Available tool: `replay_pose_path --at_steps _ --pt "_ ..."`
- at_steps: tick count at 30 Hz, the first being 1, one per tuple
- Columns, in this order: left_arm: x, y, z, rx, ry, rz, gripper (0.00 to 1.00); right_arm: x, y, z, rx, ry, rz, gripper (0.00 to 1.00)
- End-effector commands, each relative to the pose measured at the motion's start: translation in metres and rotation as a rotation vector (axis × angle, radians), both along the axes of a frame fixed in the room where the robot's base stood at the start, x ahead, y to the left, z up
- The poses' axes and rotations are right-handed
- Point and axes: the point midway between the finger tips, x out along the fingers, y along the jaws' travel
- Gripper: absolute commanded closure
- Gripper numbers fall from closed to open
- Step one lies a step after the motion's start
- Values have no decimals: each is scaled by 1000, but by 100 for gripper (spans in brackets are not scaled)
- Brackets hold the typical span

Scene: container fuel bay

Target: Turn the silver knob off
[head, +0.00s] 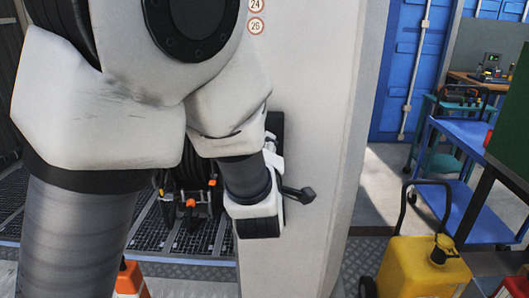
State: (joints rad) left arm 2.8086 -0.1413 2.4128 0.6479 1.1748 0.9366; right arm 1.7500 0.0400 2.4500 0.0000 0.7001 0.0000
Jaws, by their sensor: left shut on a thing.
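My left gripper (277,190) is against the pale grey cabinet (310,100), low on its front face. Its white wrist hides most of the fingers and what is between them. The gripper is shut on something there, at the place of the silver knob. No silver surface of the knob can be made out, and its turn position cannot be told. A dark stub with a blunt end (305,194) sticks out to the right of the wrist; I cannot tell whether it is a finger or a handle. My right gripper is out of view.
A black panel (275,123) shows behind the wrist. A yellow fuel can (420,270) stands at the lower right, near a blue cart (462,135). Dark equipment with orange parts (190,204) is left of the cabinet.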

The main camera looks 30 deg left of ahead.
Motion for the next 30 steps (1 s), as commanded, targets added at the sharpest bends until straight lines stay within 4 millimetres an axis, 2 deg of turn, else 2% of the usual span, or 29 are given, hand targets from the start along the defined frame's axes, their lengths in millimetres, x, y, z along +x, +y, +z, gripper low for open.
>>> replay_pose_path --at_steps 10,11,12,13,26,30 --pt "0 0 0 -3 -1 -1 100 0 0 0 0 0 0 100" --pt "0 0 0 -3 -1 -1 67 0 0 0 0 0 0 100" --pt "0 0 0 -3 -1 -1 53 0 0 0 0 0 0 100" --pt "0 0 0 -3 -1 -1 45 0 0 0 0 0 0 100" --pt "0 0 0 -1 -1 0 45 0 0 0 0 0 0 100" --pt "0 0 4 40 29 0 45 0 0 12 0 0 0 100"
